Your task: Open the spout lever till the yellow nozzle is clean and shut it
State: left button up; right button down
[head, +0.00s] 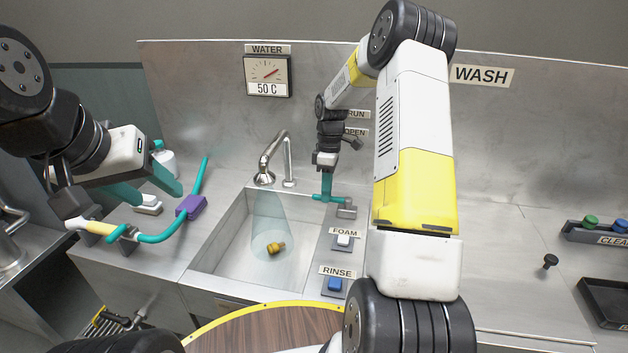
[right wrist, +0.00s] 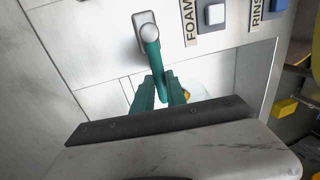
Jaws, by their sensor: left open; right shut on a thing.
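The yellow nozzle (head: 275,246) lies on the floor of the steel sink (head: 222,262). A pale cone of water (head: 268,212) comes down over it from the curved spout (head: 275,150). Any dirt on the nozzle is too small to tell. My right gripper (head: 327,188) is shut on the teal spout lever (head: 342,199) at the sink's right edge. The right wrist view shows the lever (right wrist: 152,55) running from its round pivot to between my teal fingers. My left gripper (head: 155,192) is open and empty, above the counter left of the sink.
The FOAM button (head: 344,240) and blue RINSE button (head: 335,284) sit right of the sink. A water dial (head: 267,74) reads 50 C. A black knob (head: 550,261) stands on the open right counter.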

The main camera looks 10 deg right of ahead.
jog(key=c, duration=1.3)
grip_release()
jog(key=shift+c, duration=0.2)
notch_tip(320, 180, up, 8)
jog(key=w, duration=0.1)
jog(key=shift+w+d+f, duration=0.15)
jog(key=shift+d, duration=0.2)
